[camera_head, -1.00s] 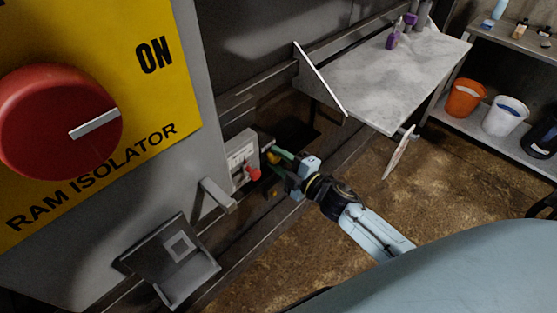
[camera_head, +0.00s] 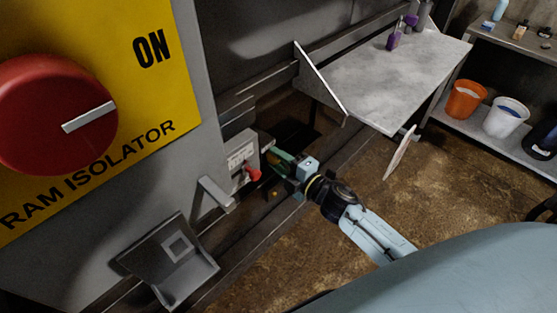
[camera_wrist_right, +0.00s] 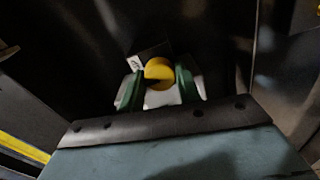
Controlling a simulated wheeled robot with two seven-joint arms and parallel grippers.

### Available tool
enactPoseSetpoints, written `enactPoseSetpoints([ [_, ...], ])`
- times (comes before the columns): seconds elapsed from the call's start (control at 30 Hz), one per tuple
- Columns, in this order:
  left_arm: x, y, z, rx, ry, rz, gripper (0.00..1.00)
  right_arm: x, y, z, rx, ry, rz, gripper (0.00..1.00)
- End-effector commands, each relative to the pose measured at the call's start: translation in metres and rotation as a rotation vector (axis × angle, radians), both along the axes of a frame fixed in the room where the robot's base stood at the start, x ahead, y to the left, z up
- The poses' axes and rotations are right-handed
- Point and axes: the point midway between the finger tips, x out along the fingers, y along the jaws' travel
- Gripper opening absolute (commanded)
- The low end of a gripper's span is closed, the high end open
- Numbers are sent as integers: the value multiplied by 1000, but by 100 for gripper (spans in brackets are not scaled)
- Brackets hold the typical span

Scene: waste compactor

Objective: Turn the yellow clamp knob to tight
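The yellow clamp knob (camera_wrist_right: 158,70) shows in the right wrist view as a round yellow piece with a dark notch, in front of a dark recess. My right gripper (camera_wrist_right: 160,84) has its two green fingers apart, one on each side of the knob. The gap to the knob is very small, and I cannot tell whether the fingers touch it. In the head view my right gripper (camera_head: 278,160) is at the side of the grey machine, just right of a small control box; the knob is hidden there behind the fingers. My left gripper is not in view.
A grey control box (camera_head: 240,155) with a red knob (camera_head: 252,173) sits close left of my right gripper. A grey handle (camera_head: 216,194) juts out below it. A grey table (camera_head: 385,80) stands behind.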

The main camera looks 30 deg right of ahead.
Motion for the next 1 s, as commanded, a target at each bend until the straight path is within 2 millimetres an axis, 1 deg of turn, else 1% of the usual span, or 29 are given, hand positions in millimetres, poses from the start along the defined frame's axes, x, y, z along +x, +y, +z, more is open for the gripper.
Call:
enactPoseSetpoints([
  [0.03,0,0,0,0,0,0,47,0,0,-1,-1,2,0,40],
  [0.13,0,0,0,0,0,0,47,0,0,-1,0,1,0,53],
  [0.17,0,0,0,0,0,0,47,0,0,0,1,1,0,54],
  [0.4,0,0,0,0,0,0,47,0,0,0,2,1,0,54],
  [0.53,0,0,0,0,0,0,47,-7,-3,0,1,2,-1,54],
  [0.67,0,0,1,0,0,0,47,-25,-8,-1,3,4,0,54],
  [1.0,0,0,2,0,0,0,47,-94,-32,1,1,5,0,54],
])
